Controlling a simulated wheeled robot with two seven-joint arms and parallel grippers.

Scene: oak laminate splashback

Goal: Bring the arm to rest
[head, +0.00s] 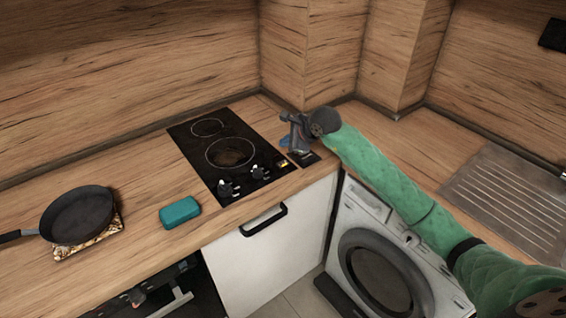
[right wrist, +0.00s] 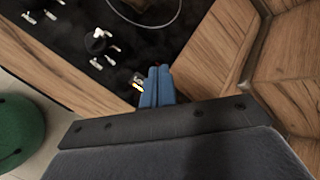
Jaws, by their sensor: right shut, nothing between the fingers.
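My right arm, sleeved in green, reaches in from the lower right in the head view. Its right gripper (head: 296,134) is over the right edge of the black hob (head: 203,150), near the corner of the worktop. In the right wrist view the blue fingers of the right gripper (right wrist: 156,78) are together with nothing between them. A small yellow-marked item or label (right wrist: 137,80) shows beside the fingertips at the hob's edge. I cannot tell whether the fingers touch the hob. My left gripper is not in view.
A black pan (head: 78,214) sits on a patterned mat (head: 88,246) at the left. A teal box (head: 180,212) lies on the wooden worktop (head: 140,185). A washing machine (head: 365,230) stands below, and a ridged drainer (head: 510,195) is at the right. Wood-clad walls close in behind the gripper.

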